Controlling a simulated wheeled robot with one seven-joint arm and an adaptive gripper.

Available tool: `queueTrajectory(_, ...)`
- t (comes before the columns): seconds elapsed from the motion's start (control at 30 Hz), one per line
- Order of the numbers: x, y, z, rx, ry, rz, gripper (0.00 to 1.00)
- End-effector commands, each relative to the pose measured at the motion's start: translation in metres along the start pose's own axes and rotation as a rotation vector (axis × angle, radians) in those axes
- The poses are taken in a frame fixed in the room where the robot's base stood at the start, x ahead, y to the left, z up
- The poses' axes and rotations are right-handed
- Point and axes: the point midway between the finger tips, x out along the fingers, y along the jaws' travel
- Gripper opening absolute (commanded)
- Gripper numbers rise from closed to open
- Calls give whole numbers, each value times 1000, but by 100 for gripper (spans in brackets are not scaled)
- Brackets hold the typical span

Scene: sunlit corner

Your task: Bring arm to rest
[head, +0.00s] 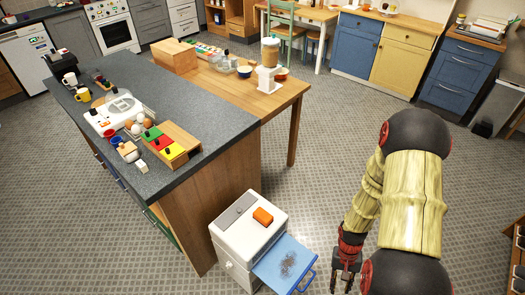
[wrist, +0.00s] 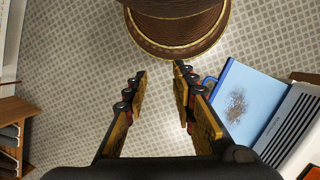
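My arm reaches down on the right of the head view. My gripper (head: 344,281) hangs low over the floor, to the right of the white box's blue flap. In the wrist view my gripper (wrist: 159,76) has its two fingers spread apart, with only tiled floor between them. It is open and holds nothing. The fingers look clear of the blue flap in the wrist view.
The counter (head: 205,116) holds several items. Floor (head: 340,130) beyond is clear.

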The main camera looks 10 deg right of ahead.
Motion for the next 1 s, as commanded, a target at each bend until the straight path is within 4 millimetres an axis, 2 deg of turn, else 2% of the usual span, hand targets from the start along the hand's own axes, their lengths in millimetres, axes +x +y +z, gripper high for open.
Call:
queueTrajectory(0.03, -26, 0, -2, -21, 15, 11, 26)
queueTrajectory(0.1, -60, -2, 1, -54, 25, 22, 26)
queueTrajectory(0.27, -135, -13, 13, -128, 67, 32, 26)
queueTrajectory(0.4, -195, -28, 31, -187, 125, 23, 26)
queueTrajectory(0.6, -270, -51, 65, -271, 240, -8, 26)
queueTrajectory(1.0, -396, -93, 138, -413, 612, -119, 26)
